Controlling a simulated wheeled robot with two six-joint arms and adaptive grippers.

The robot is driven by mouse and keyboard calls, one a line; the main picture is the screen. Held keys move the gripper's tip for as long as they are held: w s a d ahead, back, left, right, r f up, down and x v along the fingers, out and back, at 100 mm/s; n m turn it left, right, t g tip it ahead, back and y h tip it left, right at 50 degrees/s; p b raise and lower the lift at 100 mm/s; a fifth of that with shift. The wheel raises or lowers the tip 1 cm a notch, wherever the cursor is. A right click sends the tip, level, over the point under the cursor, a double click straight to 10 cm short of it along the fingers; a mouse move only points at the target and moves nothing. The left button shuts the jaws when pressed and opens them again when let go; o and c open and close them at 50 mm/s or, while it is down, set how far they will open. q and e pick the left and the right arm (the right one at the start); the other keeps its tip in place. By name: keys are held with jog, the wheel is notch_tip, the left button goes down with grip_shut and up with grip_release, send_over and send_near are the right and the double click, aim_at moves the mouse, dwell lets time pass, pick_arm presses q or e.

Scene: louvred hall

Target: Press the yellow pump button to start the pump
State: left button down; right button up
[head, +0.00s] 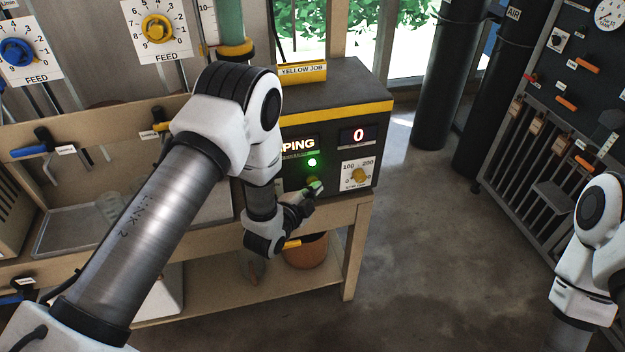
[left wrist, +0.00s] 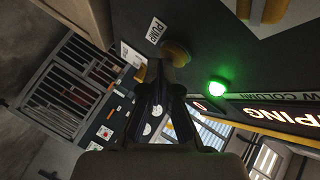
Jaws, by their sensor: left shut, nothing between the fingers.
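The yellow pump button (left wrist: 177,50) is on the dark control box (head: 340,90), beside a PUMP label, and shows in the left wrist view. My left gripper (head: 315,188) is shut and empty at the lower front of that box. In the left wrist view its fingertips (left wrist: 157,66) overlap the edge of the button; I cannot tell whether they touch it. A green lamp (head: 312,162) just above is lit.
A counter display (head: 359,134) reads 0. A yellow-knobbed dial (head: 358,175) sits right of my left gripper. A YELLOW JOB sign (head: 302,71) stands on the box. A terracotta pot (head: 306,252) is on the lower shelf. The floor to the right is clear.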

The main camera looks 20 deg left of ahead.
pick_arm(q)
jog(key=shift+s, duration=0.1)
jog(key=s+d+p, duration=0.1)
jog(key=s+d, duration=0.2)
jog(key=s, duration=0.2)
jog(key=shift+d, duration=0.25)
dwell(0.4)
jog(key=s+a+f+n+g+y, duration=0.1)
jog(key=s+a+f+n+g, duration=0.35)
jog(key=s+f, duration=0.4)
jog(key=s+a+f+n+g+y, duration=0.25)
jog(key=s+a+f+g, duration=0.2)
jog(key=s, duration=0.65)
jog(key=s+f+n+g, duration=0.1)
jog(key=s+n+g, duration=0.5)
jog(key=s, duration=0.6)
jog(key=shift+s+d+f+h, duration=0.15)
jog(key=shift+s+f+h, duration=0.05)
jog(key=shift+f+h, duration=0.2)
